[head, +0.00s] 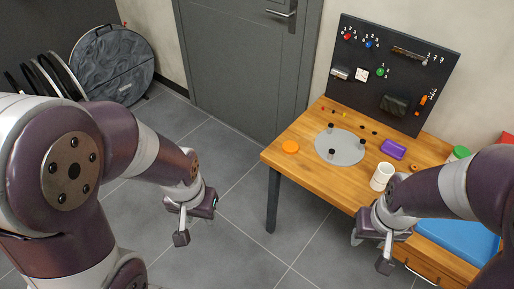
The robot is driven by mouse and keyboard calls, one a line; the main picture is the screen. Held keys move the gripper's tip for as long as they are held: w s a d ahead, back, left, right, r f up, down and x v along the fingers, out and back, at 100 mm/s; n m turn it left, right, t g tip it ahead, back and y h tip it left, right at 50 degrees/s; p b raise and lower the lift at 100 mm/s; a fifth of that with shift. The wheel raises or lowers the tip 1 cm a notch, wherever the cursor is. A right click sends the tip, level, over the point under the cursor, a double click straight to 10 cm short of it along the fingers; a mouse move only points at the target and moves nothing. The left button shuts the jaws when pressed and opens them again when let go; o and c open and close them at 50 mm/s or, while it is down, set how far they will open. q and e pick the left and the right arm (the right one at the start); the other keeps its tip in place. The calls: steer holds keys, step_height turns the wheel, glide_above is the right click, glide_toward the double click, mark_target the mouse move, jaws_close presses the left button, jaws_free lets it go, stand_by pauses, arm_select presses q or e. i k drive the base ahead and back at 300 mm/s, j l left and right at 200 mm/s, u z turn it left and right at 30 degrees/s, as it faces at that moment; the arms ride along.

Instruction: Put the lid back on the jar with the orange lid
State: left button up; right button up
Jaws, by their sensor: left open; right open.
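A flat round orange lid (290,146) lies on the left part of the wooden table. A white jar (382,177) without a lid stands upright near the table's front edge, to the right of the lid. My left gripper (178,222) is open and empty over the floor, left of the table and well away from the lid. My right gripper (371,252) is open and empty, in front of the table's edge and below the white jar in the picture.
The wooden table (310,165) holds a grey disc (340,147) with small dark pieces, a purple tray (393,149) and a green-topped container (459,153). A blue mat (455,238) lies at right. A dark pegboard (390,70) with tools stands behind.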

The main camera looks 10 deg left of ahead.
mark_target(384, 171)
steer(key=z, duration=0.9)
steer(key=i+j+z, duration=0.3)
steer(key=i+j, duration=0.2)
steer(key=j, duration=0.25)
steer(key=i+j+z, duration=0.1)
steer(key=j, duration=0.3)
steer(key=i+j+z, duration=0.15)
steer(key=i+j, duration=0.2)
steer(key=j, duration=0.1)
